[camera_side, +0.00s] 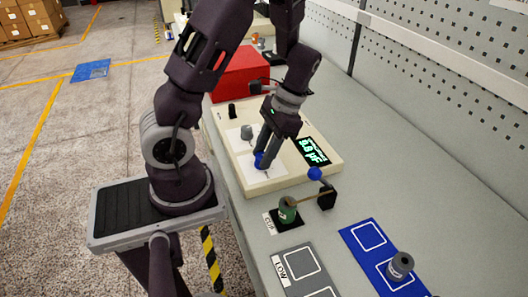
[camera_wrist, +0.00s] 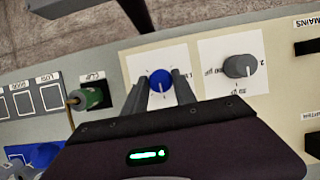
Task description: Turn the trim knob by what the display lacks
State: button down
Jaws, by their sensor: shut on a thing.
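The trim knob looks to be the blue knob (camera_side: 259,161) on the cream instrument box (camera_side: 297,182). In the wrist view the blue knob (camera_wrist: 161,81) shows a white pointer line, on a white card with marks. My gripper (camera_side: 266,157) reaches down from above and is shut on the blue knob, one finger on each side. A grey knob (camera_wrist: 239,66) with a white pointer sits on a second card beside it; it also shows in the side view (camera_side: 246,132). The display (camera_side: 312,151) glows green with digits and "pF"; the digits are too small to read surely.
A green cylinder (camera_side: 287,210) stands at the CLIP label, with a thin rod running to a black block (camera_side: 326,198) by a blue ball (camera_side: 315,174). A grey spindle (camera_side: 400,265) stands on the blue mat (camera_side: 358,236). A red box (camera_side: 240,74) is behind.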

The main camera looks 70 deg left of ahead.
jog(key=n+h, duration=0.1)
jog(key=n, duration=0.3)
jog(key=shift+a+t+h, duration=0.15)
jog(key=shift+t+h, duration=0.15)
jog(key=shift+h, duration=0.1)
jog(key=n+h, duration=0.1)
jog(key=n, duration=0.3)
jog(key=shift+s+a+n+t, duration=0.1)
jog(key=shift+n+t, duration=0.3)
jog(key=n+t+h, duration=0.1)
jog(key=n, duration=0.3)
jog(key=shift+s, duration=0.1)
jog(key=shift+s+n+t+h, duration=0.15)
jog(key=shift+n+t, duration=0.3)
jog(key=shift+n, duration=0.55)
jog(key=shift+w+n+t+h, duration=0.1)
jog(key=shift+n+t+h, duration=0.25)
jog(key=shift+n, duration=0.65)
jog(key=c, duration=1)
grip_release()
jog(key=shift+c, duration=0.2)
jog(key=shift+a, duration=0.1)
